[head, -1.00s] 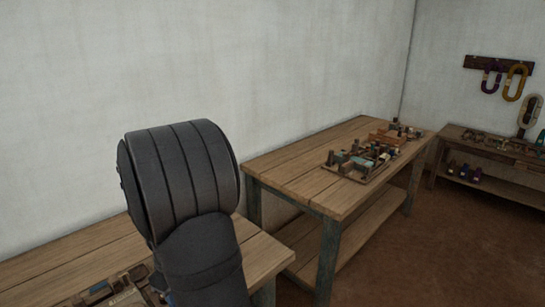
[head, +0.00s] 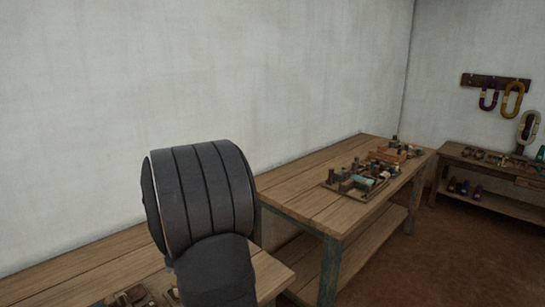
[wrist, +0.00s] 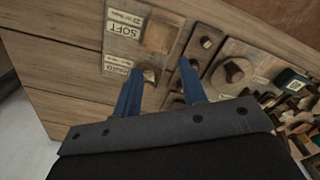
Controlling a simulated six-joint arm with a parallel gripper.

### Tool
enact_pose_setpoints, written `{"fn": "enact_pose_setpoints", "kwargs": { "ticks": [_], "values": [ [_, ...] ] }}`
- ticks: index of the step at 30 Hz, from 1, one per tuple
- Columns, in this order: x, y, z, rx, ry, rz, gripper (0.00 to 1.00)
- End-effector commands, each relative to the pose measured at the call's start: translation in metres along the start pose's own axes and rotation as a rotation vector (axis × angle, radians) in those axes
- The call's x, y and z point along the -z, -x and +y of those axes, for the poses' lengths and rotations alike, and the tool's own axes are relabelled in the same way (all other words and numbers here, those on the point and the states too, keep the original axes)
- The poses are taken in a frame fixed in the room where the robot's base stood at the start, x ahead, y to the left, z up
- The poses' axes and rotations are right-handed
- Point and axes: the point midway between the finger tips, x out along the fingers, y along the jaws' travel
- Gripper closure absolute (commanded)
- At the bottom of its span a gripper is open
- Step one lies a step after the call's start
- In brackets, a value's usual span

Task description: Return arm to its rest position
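My gripper (wrist: 158,85) shows in the wrist view as two blue fingers set apart, with nothing visible between them. It hangs over a wooden table (wrist: 60,72) that carries boards with labels, one reading "SOFT" (wrist: 124,25). I cannot tell the height of the fingers above the boards. In the head view a dark grey, banded part of my arm (head: 205,195) stands in front of the near table, and my fingers are hidden there.
A second wooden table (head: 300,195) with trays of small parts (head: 358,180) stands along the wall. A low bench (head: 490,165) is at the far right, under a rack (head: 497,82) with hanging loops. Brown floor (head: 400,265) is open between them.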

Motion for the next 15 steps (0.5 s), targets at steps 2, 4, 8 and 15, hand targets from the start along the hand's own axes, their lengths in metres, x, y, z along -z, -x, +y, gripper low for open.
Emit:
{"fn": "enact_pose_setpoints", "kwargs": {
  "ticks": [2, 4, 8, 15],
  "values": [
    [0.015, 0.000, 0.007, 0.000, 0.030, 0.000, 0.61],
    [0.027, 0.001, 0.013, 0.000, 0.057, 0.000, 0.61],
    [0.049, 0.002, 0.024, 0.000, 0.106, 0.000, 0.61],
    [0.090, 0.003, 0.039, 0.000, 0.196, 0.001, 0.61]
  ]
}}
